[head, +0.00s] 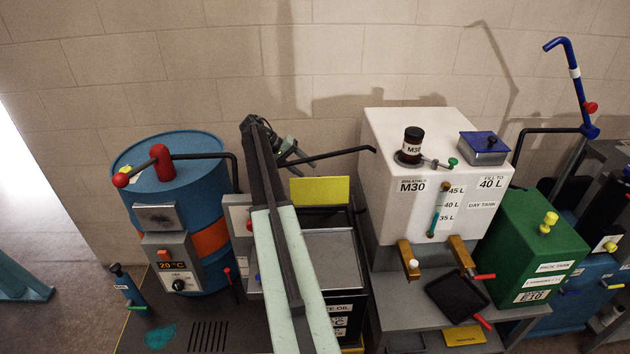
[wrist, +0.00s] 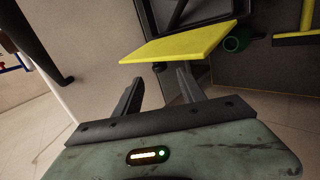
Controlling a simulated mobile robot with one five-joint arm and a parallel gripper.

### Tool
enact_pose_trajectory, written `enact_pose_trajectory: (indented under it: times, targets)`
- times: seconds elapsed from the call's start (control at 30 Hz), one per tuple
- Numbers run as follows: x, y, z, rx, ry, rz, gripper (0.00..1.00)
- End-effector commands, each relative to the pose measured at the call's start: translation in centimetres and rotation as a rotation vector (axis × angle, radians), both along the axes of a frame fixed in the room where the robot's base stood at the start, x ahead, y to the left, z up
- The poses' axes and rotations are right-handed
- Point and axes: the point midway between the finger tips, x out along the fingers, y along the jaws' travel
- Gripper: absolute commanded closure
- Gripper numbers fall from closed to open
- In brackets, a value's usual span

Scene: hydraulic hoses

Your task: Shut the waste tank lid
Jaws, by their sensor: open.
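The waste tank (head: 338,309), with a partly hidden label ending in "TE OIL", stands at the lower middle of the head view, right of my arm. A yellow plate (head: 320,190) shows at its back edge; I cannot tell whether this is the lid or a tab on it. In the wrist view the yellow plate (wrist: 180,43) lies just beyond my gripper (wrist: 160,84), beside a dark frame. My gripper is open, with nothing between its fingers. In the head view my gripper (head: 291,152) is partly hidden by my arm, above and left of the plate.
A blue drum (head: 170,190) stands left of my arm. A green tank (head: 540,235) is farther right. The block wall is behind.

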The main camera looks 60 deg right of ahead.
Motion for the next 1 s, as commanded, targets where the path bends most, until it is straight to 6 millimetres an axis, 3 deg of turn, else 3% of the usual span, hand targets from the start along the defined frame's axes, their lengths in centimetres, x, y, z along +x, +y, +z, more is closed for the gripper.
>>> enact_pose_trajectory:
  times: [0.03,0.2,0.53,0.57,0.7,1.0]
  targets:
    - [-0.7,-0.3,-1.4,0.000,0.000,-0.001,0.52]
    - [-2.6,-1.6,-3.7,0.000,0.000,0.000,0.52]
    - [-3.5,-2.1,-3.9,0.001,0.000,-0.001,0.52]
    - [-3.5,-2.1,-3.9,0.001,0.000,-0.001,0.58]
    - [-3.5,-2.2,-3.9,0.001,0.000,-0.001,0.97]
    - [-3.5,-2.2,-3.9,0.002,-0.001,-0.001,1.00]
